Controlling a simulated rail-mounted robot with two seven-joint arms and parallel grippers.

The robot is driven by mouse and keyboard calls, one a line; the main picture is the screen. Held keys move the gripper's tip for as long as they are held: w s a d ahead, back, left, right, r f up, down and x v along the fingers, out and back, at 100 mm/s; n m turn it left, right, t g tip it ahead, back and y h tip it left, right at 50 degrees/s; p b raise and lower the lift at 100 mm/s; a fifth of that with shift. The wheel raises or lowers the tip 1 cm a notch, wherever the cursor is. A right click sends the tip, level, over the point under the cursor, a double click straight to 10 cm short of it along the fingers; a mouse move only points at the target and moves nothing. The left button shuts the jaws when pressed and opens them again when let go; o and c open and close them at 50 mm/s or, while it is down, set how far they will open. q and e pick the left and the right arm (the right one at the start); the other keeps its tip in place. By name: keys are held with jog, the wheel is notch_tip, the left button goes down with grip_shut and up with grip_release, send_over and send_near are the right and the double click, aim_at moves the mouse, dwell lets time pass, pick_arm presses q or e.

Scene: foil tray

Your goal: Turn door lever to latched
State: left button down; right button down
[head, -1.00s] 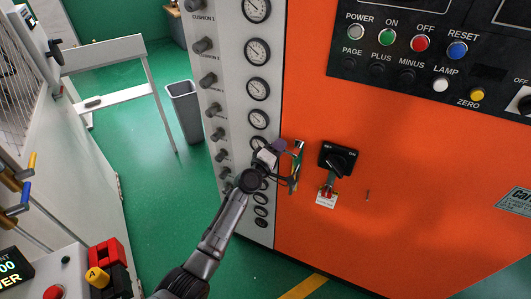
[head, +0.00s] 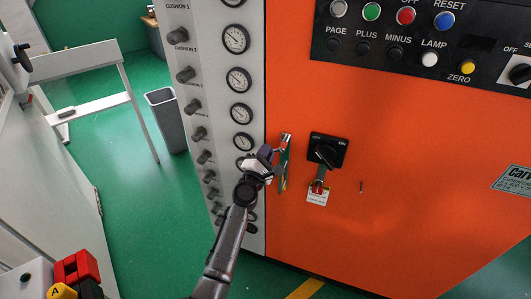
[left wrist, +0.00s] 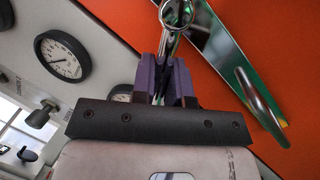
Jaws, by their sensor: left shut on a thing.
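The door lever is a shiny metal handle on a narrow reflective plate (head: 284,148) near the left edge of the orange door. In the left wrist view, the plate (left wrist: 222,45) runs diagonally at upper right, and the lever (left wrist: 172,32) has a round end at the top and a stem running down between my fingers. My left gripper (head: 268,153) is at the left side of the plate. Its purple fingers also show in the left wrist view (left wrist: 166,82), shut on the lever stem. The gripped part is partly hidden. My right gripper is out of view.
The orange door (head: 420,170) carries a black rotary switch (head: 327,152) with a red tag right of the lever. A grey panel of gauges and knobs (head: 222,95) stands left. A grey bin (head: 166,118) stands on the green floor.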

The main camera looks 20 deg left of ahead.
pick_arm(q)
jog(key=shift+d+f+n+y, duration=0.1)
jog(key=shift+f+n+y, duration=0.1)
jog(key=shift+n+y, duration=0.3)
jog(key=c, duration=1.1)
grip_release()
jog(key=p+v, duration=0.2)
jog(key=v, duration=1.2)
jog(key=shift+w, duration=0.1)
